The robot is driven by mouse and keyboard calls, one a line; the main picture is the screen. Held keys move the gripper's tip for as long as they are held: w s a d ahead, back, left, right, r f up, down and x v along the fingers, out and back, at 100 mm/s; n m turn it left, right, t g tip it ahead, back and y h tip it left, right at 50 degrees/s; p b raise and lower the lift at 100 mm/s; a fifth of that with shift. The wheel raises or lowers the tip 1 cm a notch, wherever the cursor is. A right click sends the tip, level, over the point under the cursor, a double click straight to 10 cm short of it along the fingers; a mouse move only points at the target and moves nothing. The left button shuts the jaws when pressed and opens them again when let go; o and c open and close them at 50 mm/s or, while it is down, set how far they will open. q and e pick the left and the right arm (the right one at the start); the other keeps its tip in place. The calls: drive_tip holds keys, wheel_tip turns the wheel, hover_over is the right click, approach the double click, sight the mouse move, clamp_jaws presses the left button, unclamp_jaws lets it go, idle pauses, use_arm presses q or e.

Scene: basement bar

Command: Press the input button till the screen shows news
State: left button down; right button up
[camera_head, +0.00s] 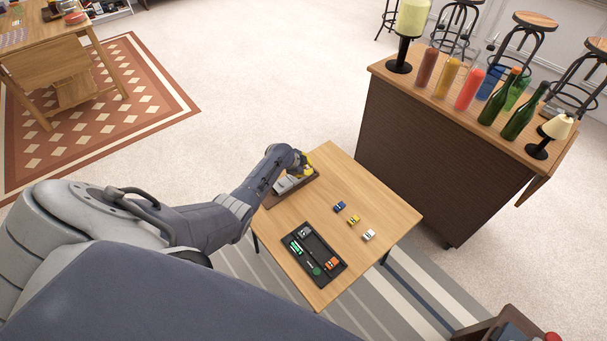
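My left gripper (301,165) is at the far left corner of a small wooden table (330,165), above or at a brown tray (316,179). Something grey lies in this tray, partly covered by the gripper and arm. Yellow shows at the gripper's end; I cannot tell whether it is part of the gripper or a separate thing. The finger opening is too small to make out. I see no lit screen and cannot pick out an input button. My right gripper is not in view.
A black tray (334,274) with small items lies at the table's near side. Small blue (340,206), yellow (353,220) and white (369,235) toy cars stand on the table. A bar counter (420,84) with bottles and lamps stands at the right.

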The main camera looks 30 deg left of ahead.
use_arm(q)
drive_tip(key=shift+r, duration=0.1)
idle(0.4)
drive_tip(key=shift+r, duration=0.6)
drive_tip(key=shift+r, duration=2.5)
